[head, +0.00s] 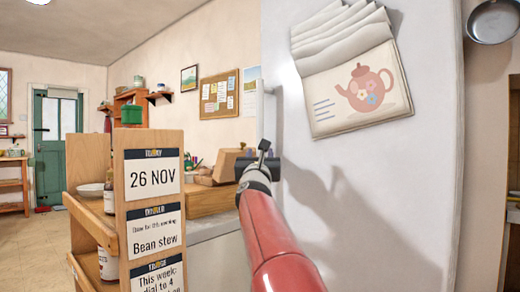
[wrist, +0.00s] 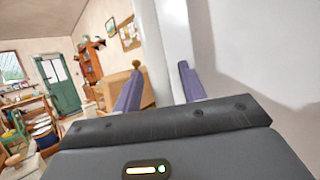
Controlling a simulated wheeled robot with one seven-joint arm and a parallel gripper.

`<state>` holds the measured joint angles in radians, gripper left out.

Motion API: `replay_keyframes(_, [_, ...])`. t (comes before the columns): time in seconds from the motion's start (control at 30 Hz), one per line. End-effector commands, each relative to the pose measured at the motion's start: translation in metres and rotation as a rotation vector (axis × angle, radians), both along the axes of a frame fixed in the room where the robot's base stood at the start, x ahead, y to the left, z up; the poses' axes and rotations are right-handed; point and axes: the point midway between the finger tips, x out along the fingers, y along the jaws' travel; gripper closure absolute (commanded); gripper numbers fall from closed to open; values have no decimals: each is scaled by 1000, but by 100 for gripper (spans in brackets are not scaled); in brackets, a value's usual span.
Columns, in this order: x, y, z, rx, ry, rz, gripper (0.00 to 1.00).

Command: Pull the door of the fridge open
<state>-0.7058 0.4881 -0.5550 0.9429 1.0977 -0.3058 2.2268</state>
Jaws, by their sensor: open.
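The fridge (head: 350,190) is a tall white body filling the right half of the head view, and its door looks shut. A pale upright handle (head: 260,105) stands at its left edge. My gripper (head: 256,152), on a red arm, is at the lower part of this handle. In the wrist view my gripper (wrist: 161,75) is open, with its two purple fingers apart. White upright forms, seemingly the handle (wrist: 174,35) and the door edge, rise between and beyond the fingers. Whether a finger touches the handle cannot be told.
A wooden stand with notice cards (head: 152,180) is close on the left, beside a counter with boxes (head: 210,195). A teapot picture with papers (head: 360,85) hangs on the fridge. A green door (head: 58,135) is far left, with open floor (head: 35,240) before it.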

Motion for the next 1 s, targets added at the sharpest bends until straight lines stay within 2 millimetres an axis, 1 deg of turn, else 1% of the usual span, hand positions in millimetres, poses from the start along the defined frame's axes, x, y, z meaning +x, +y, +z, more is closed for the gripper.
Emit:
replay_keyframes(0.27, [2,0,0,0,1,0,59])
replay_keyframes(0.37, [2,0,0,0,1,0,69])
replay_keyframes(0.6, [2,0,0,0,1,0,100])
replay_keyframes(0.87, [2,0,0,0,1,1,100])
replay_keyframes(1.0, [-2,2,-1,1,1,10,100])
